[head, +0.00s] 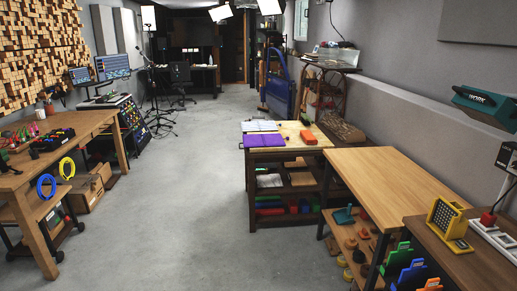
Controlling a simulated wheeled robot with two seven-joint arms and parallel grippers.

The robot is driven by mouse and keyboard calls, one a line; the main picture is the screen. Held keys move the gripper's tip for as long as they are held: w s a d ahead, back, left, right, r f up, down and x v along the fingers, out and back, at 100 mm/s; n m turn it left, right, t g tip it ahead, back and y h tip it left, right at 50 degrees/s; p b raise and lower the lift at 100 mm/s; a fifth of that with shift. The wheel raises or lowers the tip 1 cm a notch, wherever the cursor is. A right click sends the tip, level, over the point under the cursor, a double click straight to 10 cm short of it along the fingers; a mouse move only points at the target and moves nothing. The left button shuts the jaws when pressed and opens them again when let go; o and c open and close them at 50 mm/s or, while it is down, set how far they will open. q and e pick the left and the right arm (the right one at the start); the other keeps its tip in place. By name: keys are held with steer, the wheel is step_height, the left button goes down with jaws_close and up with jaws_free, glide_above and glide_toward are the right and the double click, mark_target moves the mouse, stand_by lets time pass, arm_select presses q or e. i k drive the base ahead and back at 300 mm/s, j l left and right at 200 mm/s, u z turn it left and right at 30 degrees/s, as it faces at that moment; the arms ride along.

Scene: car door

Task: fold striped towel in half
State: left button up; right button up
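A flat whitish cloth-like item (259,126) lies at the back left of a small wooden-topped cart. It may be the striped towel, but stripes are too small to make out. A flat purple item (264,140) lies just in front of it, near the cart's left edge. I cannot tell whether either is folded. Neither of my grippers is in view.
The cart (290,150) also bears an orange-red block (308,137). A wooden table (400,180) stands to its right, in front. A workbench (70,135) is at the left. A blue car door (278,82) stands behind the cart. The grey floor (190,190) between is clear.

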mark_target(267, 125)
steer(key=i, duration=1.45)
steer(key=i+z, duration=0.2)
steer(key=i, duration=0.25)
steer(key=i+j+z, duration=0.2)
steer(key=i, duration=0.25)
steer(key=i+j+z, duration=0.2)
steer(key=i, duration=0.3)
steer(key=i+j+z, duration=0.5)
steer(key=i+l, duration=0.05)
steer(key=i, duration=0.05)
